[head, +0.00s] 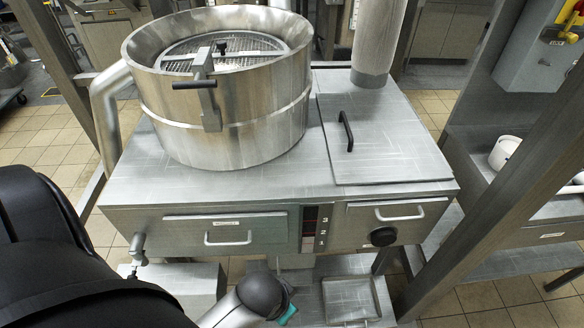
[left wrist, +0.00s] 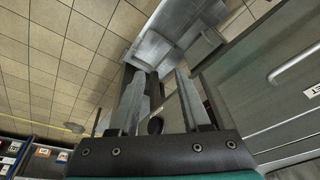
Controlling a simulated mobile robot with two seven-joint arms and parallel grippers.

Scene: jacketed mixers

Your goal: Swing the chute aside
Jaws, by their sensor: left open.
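I cannot clearly identify the chute. A grey metal piece (head: 294,262) under the middle of the machine's front may be part of it, but my arm and the machine's edge hide much of that area. In the left wrist view my left gripper (left wrist: 160,76) is open, its two fingers apart with nothing held. A dark rounded knob (left wrist: 155,126) shows between the fingers, apparently beyond them. A bright metal trough-like part (left wrist: 182,40) lies further off past the fingertips. In the head view only my left wrist shows, low in front of the machine. My right gripper is in neither view.
The machine's steel top (head: 240,185) carries a round mixing bowl (head: 225,115) with a grated lid and a flat hatch (head: 385,140). Drawer fronts with handles (head: 228,240) and a black dial (head: 383,236) face me. A metal post (head: 490,190) stands right; a square tray (head: 350,298) sits low.

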